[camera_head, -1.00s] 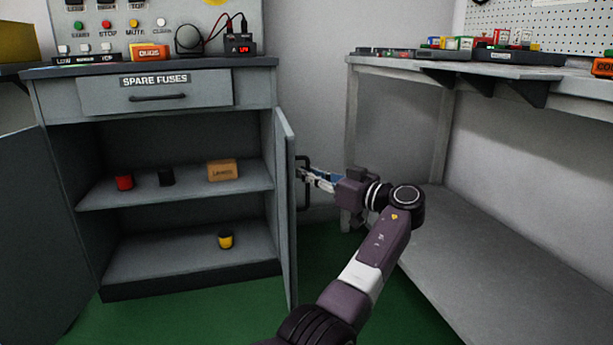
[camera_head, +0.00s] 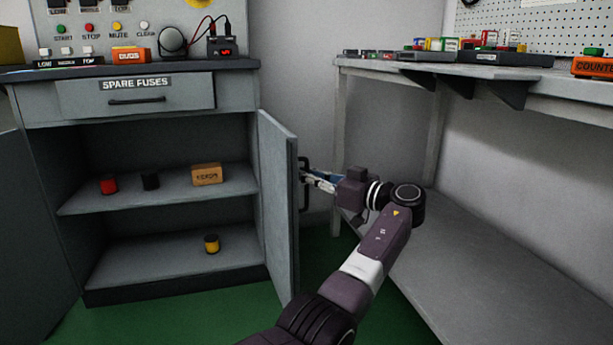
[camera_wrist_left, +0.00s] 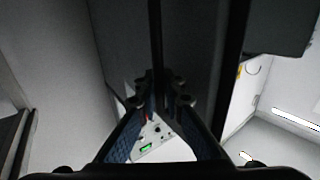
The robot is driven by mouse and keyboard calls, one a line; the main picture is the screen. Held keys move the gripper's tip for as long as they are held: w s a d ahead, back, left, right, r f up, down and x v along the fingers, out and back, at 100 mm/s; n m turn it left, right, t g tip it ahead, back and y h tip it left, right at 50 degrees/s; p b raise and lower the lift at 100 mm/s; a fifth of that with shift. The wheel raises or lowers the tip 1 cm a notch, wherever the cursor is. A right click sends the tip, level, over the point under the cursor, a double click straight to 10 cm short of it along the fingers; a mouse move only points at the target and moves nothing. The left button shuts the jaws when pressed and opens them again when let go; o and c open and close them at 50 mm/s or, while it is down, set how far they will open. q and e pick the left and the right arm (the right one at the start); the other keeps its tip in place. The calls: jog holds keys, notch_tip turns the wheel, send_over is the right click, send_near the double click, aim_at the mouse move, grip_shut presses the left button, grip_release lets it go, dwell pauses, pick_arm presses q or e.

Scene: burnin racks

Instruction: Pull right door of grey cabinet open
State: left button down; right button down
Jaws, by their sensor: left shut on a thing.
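The grey cabinet (camera_head: 173,272) stands at the left with its right door (camera_head: 278,205) swung well out, its inner face showing. The door's dark bar handle (camera_head: 304,163) is on its outer face, toward the right. My left gripper (camera_head: 308,178) reaches in from the right side of the door and is shut on this handle. In the left wrist view, the fingertips (camera_wrist_left: 157,88) close around the dark vertical handle bar (camera_wrist_left: 155,38), with the door panel behind it. My right gripper is not in view.
The cabinet's left door (camera_head: 32,240) is also open. Shelves hold a red item (camera_head: 108,185), a black item (camera_head: 150,181), an orange box (camera_head: 206,174) and a yellow item (camera_head: 211,244). A grey workbench (camera_head: 480,235) stands close to my arm at the right.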

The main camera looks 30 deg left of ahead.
pick_arm(q)
jog(key=shift+d+f, duration=0.1)
jog(key=shift+f, duration=0.05)
jog(key=c, duration=2.3)
grip_release()
jog(key=shift+c, duration=0.2)
jog(key=shift+d, duration=0.1)
jog(key=d, duration=1.1)
jog(key=shift+s+d, duration=0.4)
jog(key=shift+s, duration=0.05)
